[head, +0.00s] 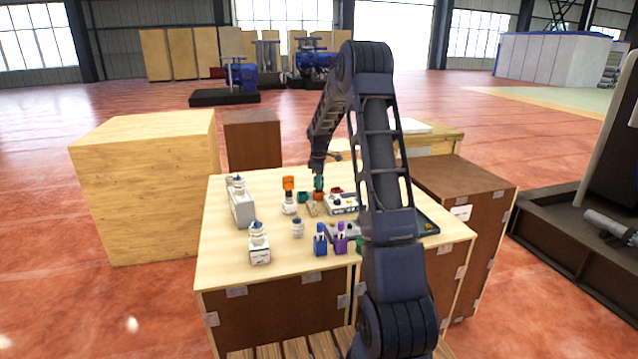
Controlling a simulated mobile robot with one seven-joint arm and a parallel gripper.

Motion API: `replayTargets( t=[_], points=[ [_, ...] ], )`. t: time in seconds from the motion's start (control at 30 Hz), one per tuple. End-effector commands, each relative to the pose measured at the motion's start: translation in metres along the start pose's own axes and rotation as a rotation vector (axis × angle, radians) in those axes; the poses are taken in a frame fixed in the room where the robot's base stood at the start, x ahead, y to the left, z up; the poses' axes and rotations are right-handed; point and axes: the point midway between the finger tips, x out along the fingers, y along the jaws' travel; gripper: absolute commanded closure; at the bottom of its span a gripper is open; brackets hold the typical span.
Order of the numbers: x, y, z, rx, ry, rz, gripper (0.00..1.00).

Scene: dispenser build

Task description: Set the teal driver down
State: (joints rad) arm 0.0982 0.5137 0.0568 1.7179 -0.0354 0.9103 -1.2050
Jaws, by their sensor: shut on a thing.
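The teal driver (319,182) is small in the head view, upright just below the end of my arm, over the far middle of the wooden table (225,262). My gripper (318,171) is shut on its top. An orange part lies right under the driver; whether the driver's lower end touches it or the table, I cannot tell. Another driver-like tool with an orange top (288,184) stands upright to the left on a white base. The fingertips are too small to make out clearly.
A white tray (343,209) with small parts is right of the driver. Blue (320,241) and purple (341,240) holders stand near the front. My arm hides part of the right side. The table's left front is clear.

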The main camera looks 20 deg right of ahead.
Motion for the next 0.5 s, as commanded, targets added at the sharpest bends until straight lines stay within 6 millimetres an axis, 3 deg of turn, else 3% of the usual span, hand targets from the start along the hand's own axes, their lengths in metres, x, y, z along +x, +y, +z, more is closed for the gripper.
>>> replayTargets(
  t=[0.2, 0.23, 0.33, 0.5],
  points=[
    [0.0025, 0.0001, 0.0000, 0.000, 0.000, 0.000, 1.00],
    [0.0029, 0.0000, 0.0001, 0.000, 0.000, 0.000, 0.81],
    [0.0026, 0.0000, 0.0000, 0.000, 0.000, 0.000, 0.61],
    [0.0026, 0.0000, 0.0000, 0.000, 0.000, 0.000, 0.61]
  ],
)
